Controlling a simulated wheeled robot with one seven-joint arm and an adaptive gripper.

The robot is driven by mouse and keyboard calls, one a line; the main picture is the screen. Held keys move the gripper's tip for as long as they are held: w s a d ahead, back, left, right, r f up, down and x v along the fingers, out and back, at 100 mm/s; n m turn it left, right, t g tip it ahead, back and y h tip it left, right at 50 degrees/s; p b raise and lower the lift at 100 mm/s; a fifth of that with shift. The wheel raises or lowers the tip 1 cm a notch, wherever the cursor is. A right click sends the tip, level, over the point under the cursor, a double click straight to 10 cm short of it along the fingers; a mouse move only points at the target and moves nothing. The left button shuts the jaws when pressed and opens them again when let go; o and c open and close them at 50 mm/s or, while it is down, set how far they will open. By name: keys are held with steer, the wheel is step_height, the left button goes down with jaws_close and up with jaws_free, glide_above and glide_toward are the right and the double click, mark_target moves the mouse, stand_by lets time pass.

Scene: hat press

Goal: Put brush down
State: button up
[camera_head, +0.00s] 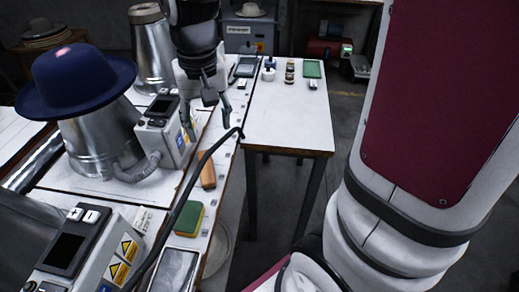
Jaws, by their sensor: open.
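A small brown wooden block (207,170), which looks like the brush, lies on the narrow strip along the right edge of the white worktable (110,187). Its bristles cannot be made out. My gripper (209,128) points down above the same strip, farther back than the brown block. Its fingers are spread, with nothing visible between them. A gap shows in the picture between the fingertips and the block. A black cable (185,195) passes close to the block and runs up toward the fingertips.
A green and yellow sponge (188,218) lies nearer on the strip. A blue hat (75,80) sits on a metal form at left, beside a grey control box (165,140). A white side table (290,120) has clear room in front of small items at its back.

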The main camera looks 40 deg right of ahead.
steer(key=s+r+n+t, duration=0.1)
steer(key=s+r, duration=0.2)
steer(key=s, duration=0.6)
steer(key=s+r+n+t, duration=0.1)
steer(key=s+r+n, duration=0.1)
steer(key=s, duration=0.8)
steer(key=shift+r, duration=0.4)
